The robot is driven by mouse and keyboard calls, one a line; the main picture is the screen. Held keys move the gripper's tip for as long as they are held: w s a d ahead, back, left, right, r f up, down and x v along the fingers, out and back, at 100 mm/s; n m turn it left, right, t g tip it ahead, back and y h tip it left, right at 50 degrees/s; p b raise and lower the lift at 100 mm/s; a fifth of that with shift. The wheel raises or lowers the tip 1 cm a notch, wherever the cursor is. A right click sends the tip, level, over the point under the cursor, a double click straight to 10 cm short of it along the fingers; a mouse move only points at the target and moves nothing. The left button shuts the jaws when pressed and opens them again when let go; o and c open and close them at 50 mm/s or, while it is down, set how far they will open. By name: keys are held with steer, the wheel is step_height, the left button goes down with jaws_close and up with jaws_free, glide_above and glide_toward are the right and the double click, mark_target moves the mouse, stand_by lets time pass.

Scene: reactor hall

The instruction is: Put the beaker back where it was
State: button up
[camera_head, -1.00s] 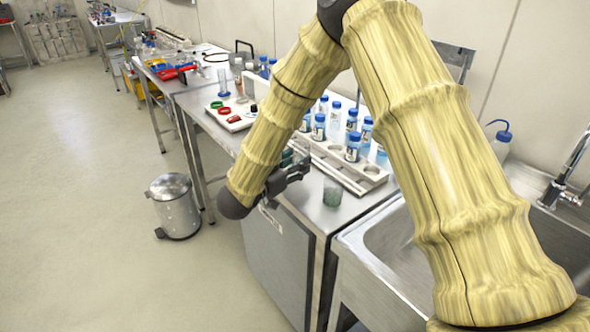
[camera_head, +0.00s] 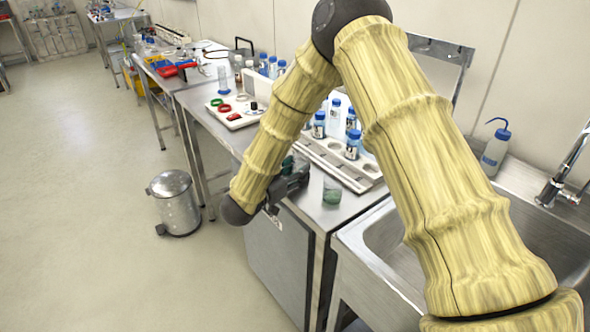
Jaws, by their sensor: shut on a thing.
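My gripper (camera_head: 298,178) is at the front edge of the steel bench (camera_head: 318,214), left of the rack, partly hidden behind my forearm. It is shut on a clear glass vessel (camera_head: 301,161), which looks like a beaker. Only its upper part shows, and I cannot tell whether its base touches the bench. A second small beaker (camera_head: 332,193) with greenish contents stands upright on the bench, just right of my gripper and apart from it.
A pale rack (camera_head: 352,178) with several blue-capped bottles (camera_head: 352,146) stands behind the gripper. A white tray (camera_head: 238,119) with red and green rings lies farther left. The sink (camera_head: 385,235) is at right. A metal bin (camera_head: 175,204) stands on the floor.

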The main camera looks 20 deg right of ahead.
steer(key=o, duration=1)
steer(key=shift+o, duration=0.2)
steer(key=shift+r, duration=0.1)
steer(key=b+v, duration=0.1)
steer(key=v, duration=1.1)
steer(key=shift+b, duration=0.3)
